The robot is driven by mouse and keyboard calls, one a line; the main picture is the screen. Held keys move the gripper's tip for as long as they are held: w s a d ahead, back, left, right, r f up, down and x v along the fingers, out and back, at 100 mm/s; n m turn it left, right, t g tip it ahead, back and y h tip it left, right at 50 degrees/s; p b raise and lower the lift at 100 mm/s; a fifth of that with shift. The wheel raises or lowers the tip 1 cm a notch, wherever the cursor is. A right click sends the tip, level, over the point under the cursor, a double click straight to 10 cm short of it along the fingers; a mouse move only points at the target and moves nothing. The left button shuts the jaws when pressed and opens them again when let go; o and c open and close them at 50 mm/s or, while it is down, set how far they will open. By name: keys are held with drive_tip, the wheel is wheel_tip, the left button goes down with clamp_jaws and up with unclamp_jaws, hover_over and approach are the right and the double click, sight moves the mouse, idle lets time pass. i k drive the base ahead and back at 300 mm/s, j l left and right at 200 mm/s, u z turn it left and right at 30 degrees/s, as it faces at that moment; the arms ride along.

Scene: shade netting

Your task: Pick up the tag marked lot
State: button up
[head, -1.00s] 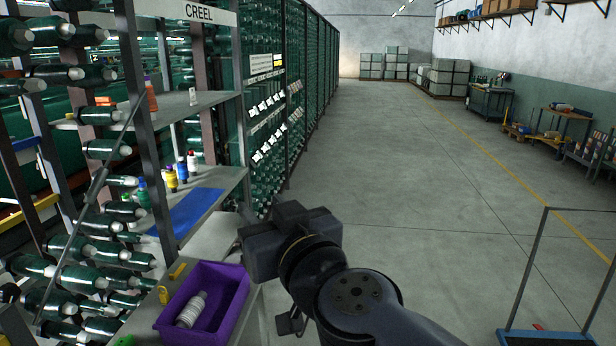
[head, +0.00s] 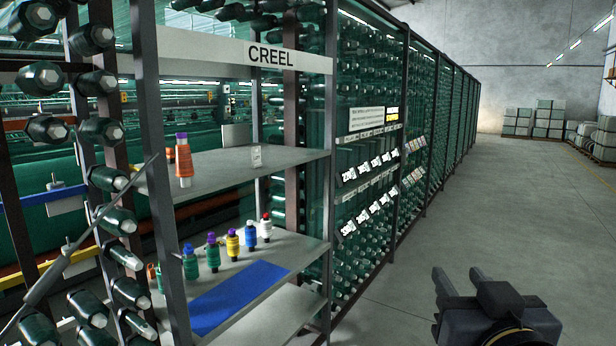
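White tags (head: 368,172) hang in two tilted rows on the front of the green creel rack. Their print is too small to read fully, so I cannot tell which one, if any, is marked lot. A small pale card or holder (head: 256,157) stands upright on the upper grey shelf (head: 215,180); its marking is not readable either. The dark end of my arm with my gripper (head: 478,300) shows at the lower right, over the floor and well apart from the tags and shelves.
The shelf unit has a CREEL sign (head: 270,56). Several coloured thread cones (head: 233,245) and a blue mat (head: 238,295) are on the lower shelf. Bobbins crowd the left. The aisle floor (head: 480,210) is clear.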

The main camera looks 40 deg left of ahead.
sight(257, 163)
drive_tip(key=i+u, duration=0.2)
drive_tip(key=i, duration=0.6)
drive_tip(key=i+l+u, duration=0.25)
drive_tip(key=i, duration=0.6)
drive_tip(key=i+j+u, duration=0.35)
drive_tip(key=i+u, duration=0.15)
drive_tip(key=i+j+u, duration=0.1)
drive_tip(key=i+u, duration=0.4)
drive_tip(key=i+l+u, duration=0.15)
drive_tip(key=i+u, duration=0.3)
drive_tip(key=i, duration=0.15)
drive_tip(key=i+j+u, duration=0.1)
drive_tip(key=i+j, duration=0.15)
drive_tip(key=i, duration=0.15)
